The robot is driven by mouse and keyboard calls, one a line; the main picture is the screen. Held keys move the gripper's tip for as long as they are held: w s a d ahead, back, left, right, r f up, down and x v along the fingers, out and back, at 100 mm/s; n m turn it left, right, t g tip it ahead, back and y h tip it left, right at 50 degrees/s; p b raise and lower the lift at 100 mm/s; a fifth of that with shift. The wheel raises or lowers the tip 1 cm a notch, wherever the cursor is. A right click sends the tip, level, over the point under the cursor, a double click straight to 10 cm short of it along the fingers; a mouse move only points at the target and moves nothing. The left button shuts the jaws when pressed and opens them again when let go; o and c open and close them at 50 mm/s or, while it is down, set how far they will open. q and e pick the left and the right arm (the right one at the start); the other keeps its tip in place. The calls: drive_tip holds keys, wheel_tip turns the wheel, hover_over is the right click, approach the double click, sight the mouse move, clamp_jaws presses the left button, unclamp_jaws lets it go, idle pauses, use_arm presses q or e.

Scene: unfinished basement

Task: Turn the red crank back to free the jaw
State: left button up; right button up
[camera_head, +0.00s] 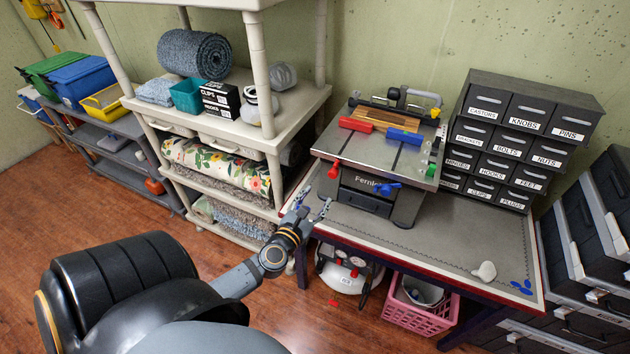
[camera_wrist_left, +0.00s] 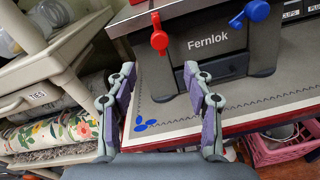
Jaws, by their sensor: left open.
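The red crank (camera_head: 334,170) is on the left front of the grey Fernlok machine (camera_head: 368,188) on the bench. It also shows in the left wrist view (camera_wrist_left: 159,38), hanging from a red knob. My left gripper (camera_head: 312,205) is open and empty, in front of and below the crank, apart from it. In the left wrist view the fingers (camera_wrist_left: 160,78) spread below the crank. On the machine's top, a red block (camera_head: 356,125) and a blue block (camera_head: 404,135) lie along the front of a wooden piece (camera_head: 385,117). My right gripper is out of view.
A blue crank (camera_head: 387,188) is on the same machine front, right of the red one. Labelled drawers (camera_head: 524,124) stand behind right. A cream shelf (camera_head: 235,131) is close on the left. The bench mat (camera_head: 440,240) is mostly clear at right front.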

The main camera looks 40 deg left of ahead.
sight(332, 176)
use_arm(q)
drive_tip(key=w+m+b, duration=0.1)
drive_tip(key=w+m, duration=0.3)
drive_tip(key=m, duration=0.6)
drive_tip(key=w+a+m+y, duration=0.1)
drive_tip(key=w+m, duration=0.3)
drive_tip(key=m, duration=0.7)
drive_tip(key=w+a+m+b, duration=0.1)
drive_tip(key=w+m, duration=0.3)
drive_tip(key=m, duration=0.6)
drive_tip(key=shift+a+f+m+t+b, duration=0.25)
drive_tip(key=shift+f+m+t+b, duration=0.05)
drive_tip(key=shift+f+b, duration=0.05)
drive_tip(key=shift+c, duration=0.4)
